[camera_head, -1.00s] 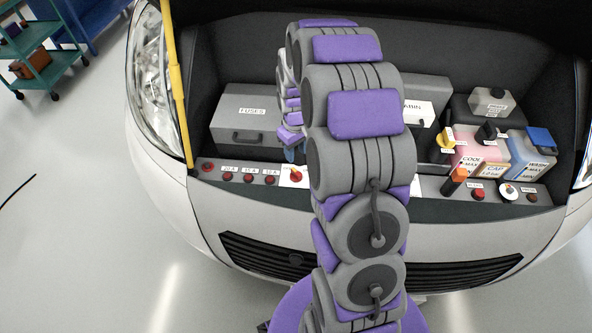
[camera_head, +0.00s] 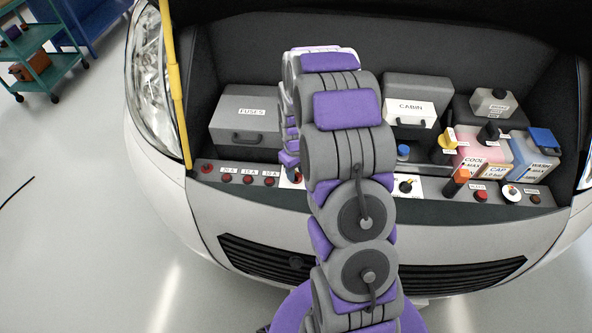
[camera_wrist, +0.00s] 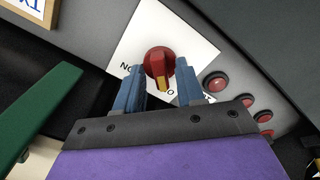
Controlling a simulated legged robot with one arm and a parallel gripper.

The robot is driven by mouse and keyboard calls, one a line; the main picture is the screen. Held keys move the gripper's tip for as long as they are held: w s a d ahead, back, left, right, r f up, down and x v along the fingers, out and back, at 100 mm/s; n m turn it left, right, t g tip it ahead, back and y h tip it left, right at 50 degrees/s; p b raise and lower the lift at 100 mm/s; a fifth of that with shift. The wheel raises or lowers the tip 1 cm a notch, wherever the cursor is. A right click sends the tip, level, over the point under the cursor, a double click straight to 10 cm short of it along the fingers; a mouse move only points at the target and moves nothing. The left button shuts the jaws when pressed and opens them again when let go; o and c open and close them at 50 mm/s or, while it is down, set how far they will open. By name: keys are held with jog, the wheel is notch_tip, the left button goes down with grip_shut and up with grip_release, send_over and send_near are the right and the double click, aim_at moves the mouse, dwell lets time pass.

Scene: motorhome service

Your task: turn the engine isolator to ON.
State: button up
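The engine isolator is a red round knob (camera_wrist: 160,62) with a yellow pointer, on a white label plate (camera_wrist: 200,48) in the wrist view. Its pointer faces the bottom of that view. Lettering that looks like an inverted ON is left of the knob, partly hidden by a finger. My gripper (camera_wrist: 160,74) is open, its two blue fingers on either side of the knob; I cannot tell whether they touch it. In the head view my arm covers most of the isolator; a bit of red knob (camera_head: 298,178) shows.
Red buttons (camera_head: 248,179) line the panel left of the isolator. Right of my arm are another rotary switch (camera_head: 405,187), an orange-topped handle (camera_head: 461,176) and fluid tanks (camera_head: 535,155). A FUSES box (camera_head: 246,118) and a CABIN box (camera_head: 412,95) stand behind. A yellow rod (camera_head: 176,100) rises at left.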

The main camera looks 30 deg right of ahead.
grip_shut()
jog(key=shift+m+p, duration=0.35)
jog(key=shift+m, duration=0.05)
jog(key=m+p, duration=0.2)
jog(key=m, duration=0.2)
jog(key=shift+r, duration=0.15)
jog(key=m+p, duration=0.2)
jog(key=m, duration=0.2)
jog(key=shift+m, duration=0.3)
jog(key=m+p, duration=0.2)
jog(key=m, duration=0.2)
jog(key=m+p, duration=0.1)
jog(key=m, duration=0.3)
jog(key=shift+p, duration=0.4)
jog(key=shift+m, duration=0.4)
jog(key=shift+o, duration=0.5)
grip_release()
